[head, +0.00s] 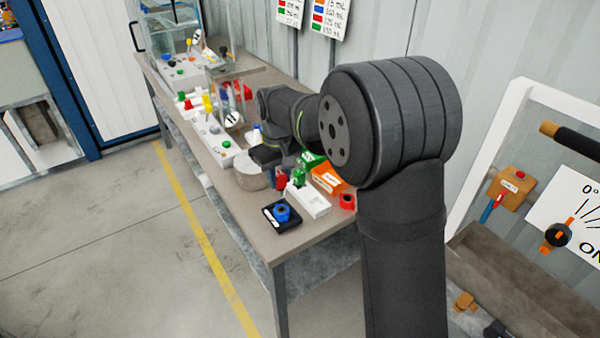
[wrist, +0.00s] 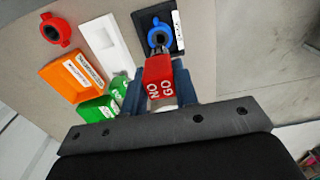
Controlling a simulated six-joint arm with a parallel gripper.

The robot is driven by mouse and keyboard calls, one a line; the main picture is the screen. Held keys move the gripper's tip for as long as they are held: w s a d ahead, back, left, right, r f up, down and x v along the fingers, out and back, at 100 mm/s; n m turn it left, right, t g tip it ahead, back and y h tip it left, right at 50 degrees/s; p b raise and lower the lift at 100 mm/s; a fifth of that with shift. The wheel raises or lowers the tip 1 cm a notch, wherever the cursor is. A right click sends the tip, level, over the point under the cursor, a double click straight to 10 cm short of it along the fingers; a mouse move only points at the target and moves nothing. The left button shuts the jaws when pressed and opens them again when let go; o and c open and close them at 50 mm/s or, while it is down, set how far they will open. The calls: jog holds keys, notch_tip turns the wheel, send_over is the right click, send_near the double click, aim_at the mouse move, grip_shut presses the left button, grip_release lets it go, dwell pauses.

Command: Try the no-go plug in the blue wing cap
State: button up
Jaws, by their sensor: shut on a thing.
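My gripper (wrist: 159,90) is shut on the red no-go plug (wrist: 158,76), whose "NO GO" label faces the wrist camera. In the head view the red plug (head: 281,180) hangs under my dark gripper. The blue wing cap (wrist: 160,35) sits on a black tray (wrist: 178,22) just beyond the plug in the wrist view. The cap also shows in the head view (head: 282,213), nearer the bench's front end and apart from the plug. The plug's tip is partly hidden in the wrist view.
A white holder (head: 312,201) with a green plug (head: 299,178) stands beside the black tray. An orange tray (head: 328,178), a green tray (wrist: 98,110) and a red wing cap (head: 347,201) are close by.

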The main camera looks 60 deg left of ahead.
aim_at(280, 192)
jog(key=shift+f, duration=2.6)
jog(key=shift+f, duration=0.35)
dwell(0.5)
jog(key=o, duration=1.1)
notch_tip(280, 192, up, 17)
jog(key=shift+r, duration=0.2)
